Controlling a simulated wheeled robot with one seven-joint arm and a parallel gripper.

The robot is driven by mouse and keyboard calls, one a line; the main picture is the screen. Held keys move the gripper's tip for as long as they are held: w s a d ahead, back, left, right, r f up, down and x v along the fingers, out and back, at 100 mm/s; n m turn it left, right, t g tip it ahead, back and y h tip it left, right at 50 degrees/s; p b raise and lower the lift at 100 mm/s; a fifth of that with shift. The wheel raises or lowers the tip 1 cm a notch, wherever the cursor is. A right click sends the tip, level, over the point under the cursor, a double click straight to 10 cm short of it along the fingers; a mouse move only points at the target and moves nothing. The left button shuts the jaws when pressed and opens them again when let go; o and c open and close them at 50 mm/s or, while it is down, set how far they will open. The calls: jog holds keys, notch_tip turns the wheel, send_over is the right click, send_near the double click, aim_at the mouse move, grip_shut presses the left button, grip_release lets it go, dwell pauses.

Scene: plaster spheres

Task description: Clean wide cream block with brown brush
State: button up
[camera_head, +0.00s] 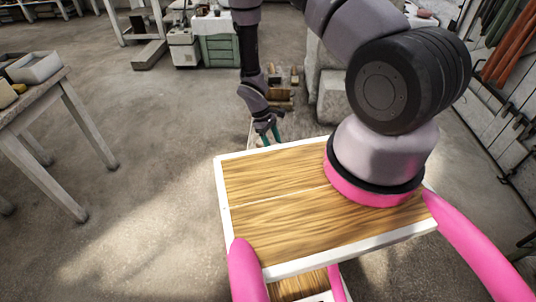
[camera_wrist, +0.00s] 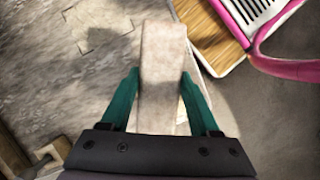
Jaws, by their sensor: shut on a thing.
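My gripper (camera_wrist: 161,72) has green fingers and is shut on a long, pale cream block (camera_wrist: 163,50) in the wrist view. This looks like the wide cream block. It sticks out past the fingertips, with a finger along each side, and its lower end is hidden by the gripper body. The block is hard to make out there. I cannot pick out a brown brush in either view.
A worktable (camera_head: 45,90) with a pale tray (camera_head: 35,66) stands at the left. Brown pieces (camera_head: 281,96) and grey stone blocks (camera_head: 332,95) stand behind my gripper. A green cabinet (camera_head: 221,50) is at the back. The floor at left centre is clear.

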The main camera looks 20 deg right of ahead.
jog(key=shift+f, duration=0.35)
jog(key=shift+w, duration=0.1)
jog(key=shift+w+a, duration=0.7)
jog(key=shift+a, duration=0.05)
jog(key=shift+s+d, duration=1.5)
jog(key=shift+s, duration=0.1)
